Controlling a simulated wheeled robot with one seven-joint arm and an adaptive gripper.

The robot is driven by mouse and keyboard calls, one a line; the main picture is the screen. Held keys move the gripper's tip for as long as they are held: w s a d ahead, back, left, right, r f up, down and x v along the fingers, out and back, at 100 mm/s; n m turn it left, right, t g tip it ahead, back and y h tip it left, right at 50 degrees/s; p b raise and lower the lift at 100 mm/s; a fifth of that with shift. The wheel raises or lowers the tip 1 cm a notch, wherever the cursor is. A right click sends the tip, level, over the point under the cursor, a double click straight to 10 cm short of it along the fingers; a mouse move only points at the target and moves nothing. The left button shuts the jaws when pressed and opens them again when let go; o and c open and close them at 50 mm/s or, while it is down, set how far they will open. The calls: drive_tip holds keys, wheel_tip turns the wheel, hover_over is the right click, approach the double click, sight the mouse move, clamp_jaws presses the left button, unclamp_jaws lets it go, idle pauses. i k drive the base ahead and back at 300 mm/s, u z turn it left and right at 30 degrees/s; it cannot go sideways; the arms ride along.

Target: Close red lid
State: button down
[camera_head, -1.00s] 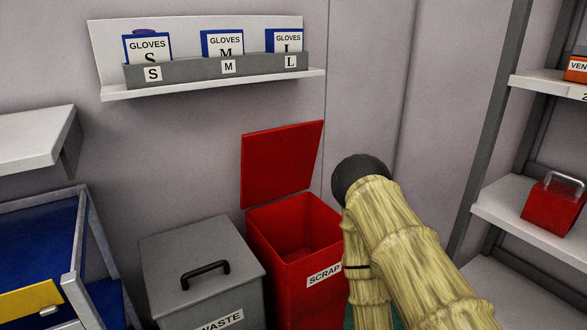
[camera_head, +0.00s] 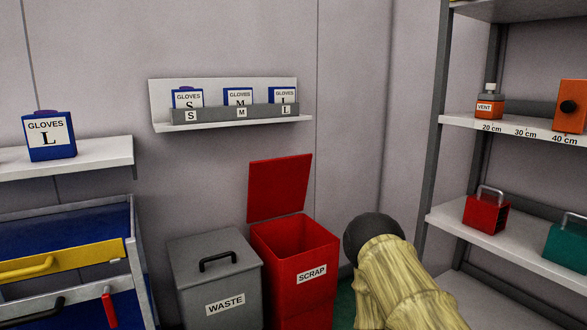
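The red lid (camera_head: 280,188) stands open, tilted up behind the red SCRAP bin (camera_head: 312,272). The bin's top is open and I see into its inside. My arm, in a ribbed beige sleeve with a dark round end, shows at the lower right, to the right of the bin and apart from the lid. My gripper's fingers do not show in the head view.
A grey WASTE bin (camera_head: 216,278) with a closed, handled lid stands left of the red bin. A glove shelf (camera_head: 228,122) hangs above. A blue cart (camera_head: 75,255) is at left. A shelving rack (camera_head: 480,215) with bottles and boxes is at right.

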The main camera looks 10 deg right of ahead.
sight(278, 186)
drive_tip(key=z, duration=0.95)
drive_tip(key=i, duration=1.7)
drive_tip(key=u, duration=0.7)
drive_tip(key=i, duration=0.25)
drive_tip(key=u, duration=0.3)
